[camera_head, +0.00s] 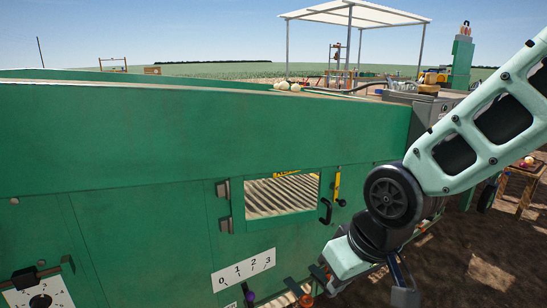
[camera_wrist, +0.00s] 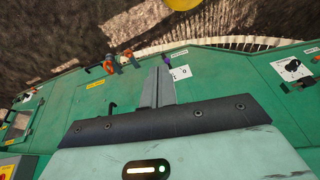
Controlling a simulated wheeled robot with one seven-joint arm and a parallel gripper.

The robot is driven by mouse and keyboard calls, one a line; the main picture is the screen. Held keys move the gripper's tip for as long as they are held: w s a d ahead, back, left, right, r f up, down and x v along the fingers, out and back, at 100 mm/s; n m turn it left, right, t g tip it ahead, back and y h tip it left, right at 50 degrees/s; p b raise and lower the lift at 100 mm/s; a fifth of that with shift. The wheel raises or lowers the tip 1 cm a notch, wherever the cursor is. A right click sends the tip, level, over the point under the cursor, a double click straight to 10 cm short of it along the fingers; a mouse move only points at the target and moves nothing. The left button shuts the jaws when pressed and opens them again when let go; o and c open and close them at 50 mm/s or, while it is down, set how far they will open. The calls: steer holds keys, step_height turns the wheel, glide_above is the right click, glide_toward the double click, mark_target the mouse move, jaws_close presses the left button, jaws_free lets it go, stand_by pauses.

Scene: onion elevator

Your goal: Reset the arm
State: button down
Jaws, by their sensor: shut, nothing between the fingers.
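My arm (camera_head: 480,135) reaches in from the right in the head view and bends down at a dark round joint. My gripper (camera_head: 322,278) hangs low in front of the green machine (camera_head: 150,130), near its lower edge. In the wrist view my gripper (camera_wrist: 159,78) has its two grey fingers together, with nothing held between them. The fingers point towards the green panel, close to the 0 end of the white scale label (camera_wrist: 180,73). Whether they touch the panel cannot be told.
A window (camera_head: 283,195) with a black handle (camera_head: 325,211) and a yellow-handled latch (camera_head: 337,187) sits in the panel. Below are a number label (camera_head: 244,270) and a purple-topped lever (camera_head: 249,295). A dial plate (camera_head: 40,295) is at lower left. Open dirt ground (camera_head: 490,255) lies at right.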

steer(key=s+d+n+g+h, duration=0.2)
steer(key=s+d+g, duration=0.15)
steer(key=s, duration=1.15)
step_height(320, 180, up, 19)
steer(key=p, duration=1.8)
steer(key=shift+w+p, duration=0.25)
steer(key=shift+p, duration=0.05)
steer(key=shift+a+t, duration=0.1)
steer(key=shift+t, duration=0.15)
